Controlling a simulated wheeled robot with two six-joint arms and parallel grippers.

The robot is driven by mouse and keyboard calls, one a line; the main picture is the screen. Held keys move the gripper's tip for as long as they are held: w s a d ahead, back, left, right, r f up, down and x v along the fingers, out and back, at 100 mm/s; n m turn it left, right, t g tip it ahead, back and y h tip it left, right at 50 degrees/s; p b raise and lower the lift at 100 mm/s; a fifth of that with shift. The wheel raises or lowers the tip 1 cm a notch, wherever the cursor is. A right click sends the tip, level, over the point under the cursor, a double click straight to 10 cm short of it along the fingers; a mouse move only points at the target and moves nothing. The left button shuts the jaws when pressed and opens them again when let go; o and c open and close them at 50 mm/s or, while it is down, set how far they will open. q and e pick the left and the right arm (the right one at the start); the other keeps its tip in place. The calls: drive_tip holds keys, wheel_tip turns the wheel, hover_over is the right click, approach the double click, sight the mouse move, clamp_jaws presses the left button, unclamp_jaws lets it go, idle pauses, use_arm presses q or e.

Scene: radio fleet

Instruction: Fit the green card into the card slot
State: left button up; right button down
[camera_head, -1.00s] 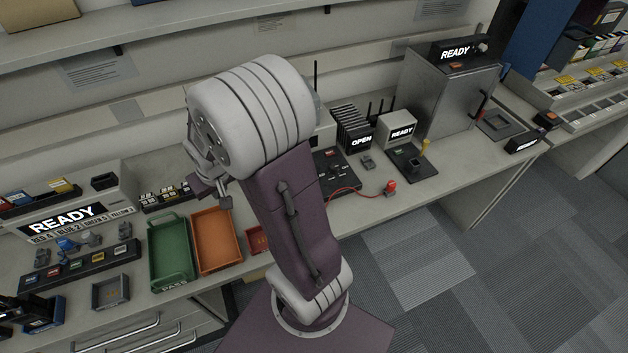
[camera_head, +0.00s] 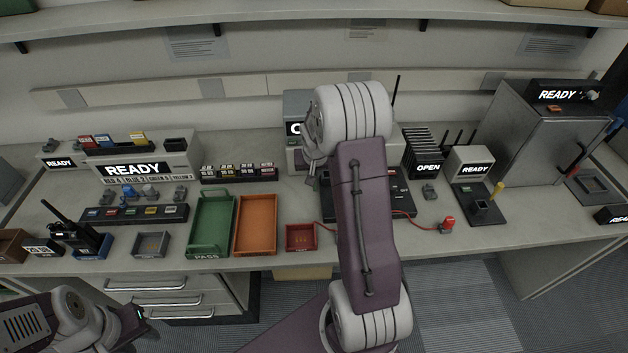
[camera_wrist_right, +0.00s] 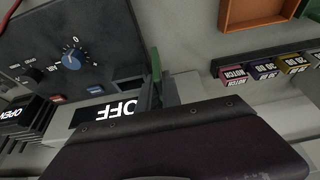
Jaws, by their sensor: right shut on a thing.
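The green card (camera_wrist_right: 156,65) is seen nearly edge-on in the right wrist view, between the fingers of my right gripper (camera_wrist_right: 157,88), which is shut on it. In the head view my right arm hides most of that gripper and the card. A grey unit with a lit OFF sign (camera_wrist_right: 105,111) lies just beyond the fingers; its sign partly shows in the head view (camera_head: 294,128). I cannot make out the card slot itself. My left gripper (camera_head: 136,322) is at the lower left, in front of the drawers, with its jaw gap unclear.
A black panel with a blue knob (camera_wrist_right: 73,52) is close to the right gripper. Green (camera_head: 193,246) and orange (camera_head: 256,250) trays and a small red tray (camera_head: 300,240) stand on the bench. A radio (camera_head: 78,232) stands at left, a grey cabinet (camera_head: 535,135) at right.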

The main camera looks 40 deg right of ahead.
drive_tip(key=x, duration=0.2)
drive_tip(key=a+x, duration=0.1)
drive_tip(key=x, duration=0.1)
drive_tip(key=shift+d+f+b, duration=0.1)
drive_tip(key=shift+f+b, duration=0.25)
drive_tip(key=shift+f, duration=0.3)
drive_tip(key=c, duration=1.5)
unclamp_jaws()
drive_tip(key=shift+c, duration=0.2)
drive_tip(key=shift+s+r, duration=0.1)
drive_tip(key=shift+r, duration=0.4)
drive_tip(key=p+v, duration=0.1)
drive_tip(key=v, duration=1)
drive_tip(key=shift+s+r, duration=0.15)
